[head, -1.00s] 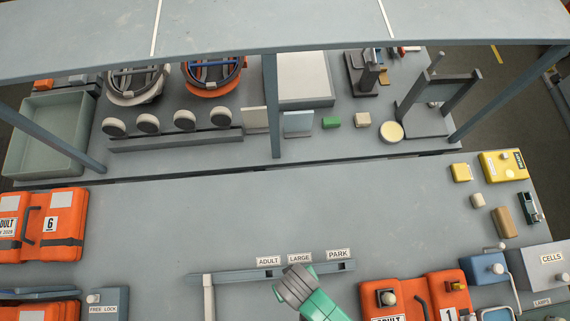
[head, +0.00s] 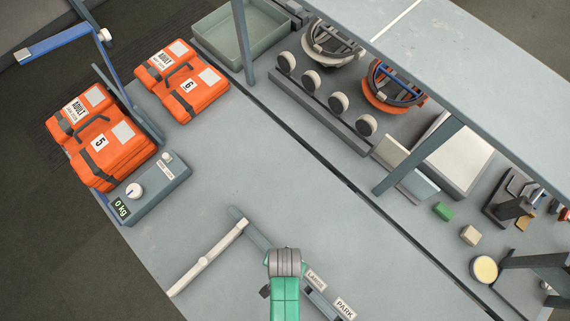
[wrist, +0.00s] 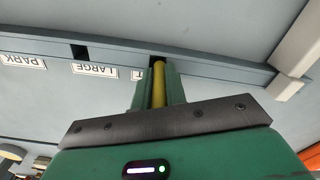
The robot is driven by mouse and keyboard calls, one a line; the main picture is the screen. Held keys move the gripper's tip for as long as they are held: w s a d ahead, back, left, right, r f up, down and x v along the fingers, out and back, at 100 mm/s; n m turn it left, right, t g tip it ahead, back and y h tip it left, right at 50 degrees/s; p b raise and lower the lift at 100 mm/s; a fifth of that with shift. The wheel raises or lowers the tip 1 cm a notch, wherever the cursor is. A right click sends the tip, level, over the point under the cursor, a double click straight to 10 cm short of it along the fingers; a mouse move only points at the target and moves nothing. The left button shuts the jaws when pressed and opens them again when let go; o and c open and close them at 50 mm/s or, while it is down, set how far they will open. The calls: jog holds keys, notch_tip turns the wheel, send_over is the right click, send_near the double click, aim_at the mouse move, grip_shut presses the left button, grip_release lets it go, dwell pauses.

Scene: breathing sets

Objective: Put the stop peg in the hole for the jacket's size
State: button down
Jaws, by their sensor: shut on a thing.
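My gripper (wrist: 158,88) is shut on the yellow stop peg (wrist: 158,80) in the wrist view. The peg's tip is at the dark hole beside a mostly hidden label ending in T; I cannot tell how far it is in. The grey-blue stop rail (wrist: 215,66) also has an open hole by the LARGE label (wrist: 95,69), with the PARK label (wrist: 22,62) farther left. In the head view my gripper covers part of the rail (head: 258,233), and the peg is hidden. Orange jackets marked ADULT, numbered 5 (head: 122,160) and 6 (head: 205,100), lie at left.
A white bar (head: 205,260) stands out from the rail's end. A scale box (head: 160,190) reading 0 kg sits by jacket 5. Masks and a tray (head: 215,45) stand under the rear shelf (head: 450,60). The middle of the bench is clear.

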jog(key=c, duration=1.4)
grip_release()
jog(key=shift+s+f, duration=0.35)
jog(key=shift+f, duration=0.2)
jog(key=shift+c, duration=0.2)
jog(key=shift+r, duration=0.1)
notch_tip(320, 180, up, 12)
jog(key=shift+r+p, duration=0.15)
jog(key=shift+p, duration=0.4)
jog(key=shift+w, duration=0.15)
